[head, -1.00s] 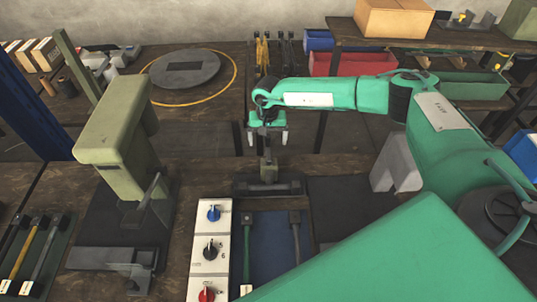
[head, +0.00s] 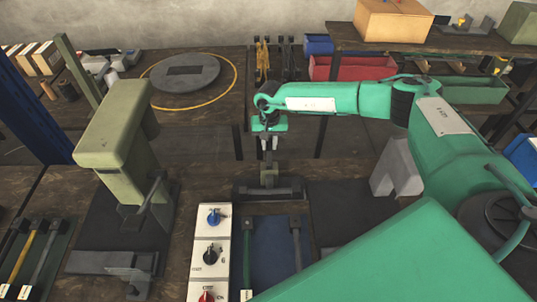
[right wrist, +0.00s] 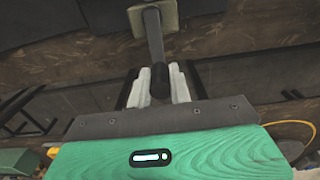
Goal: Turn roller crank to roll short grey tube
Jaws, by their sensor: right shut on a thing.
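The roller (head: 283,190) is a dark low device on the bench. Its crank (head: 269,165) stands up from it. My right gripper (head: 268,143) is above the roller, shut on the crank's dark handle. In the right wrist view, the white fingers of my right gripper (right wrist: 161,88) press on both sides of the dark crank handle (right wrist: 160,82). The crank's bar runs from there to an olive block (right wrist: 168,14). I cannot pick out the short grey tube for certain. My left gripper is not in view.
An olive press (head: 118,135) stands left of the roller. A white panel with coloured knobs (head: 210,240) and a blue mat (head: 272,250) with rods are in front. A grey block (head: 396,165) stands to the right. A round grey plate (head: 185,80) lies on the back bench.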

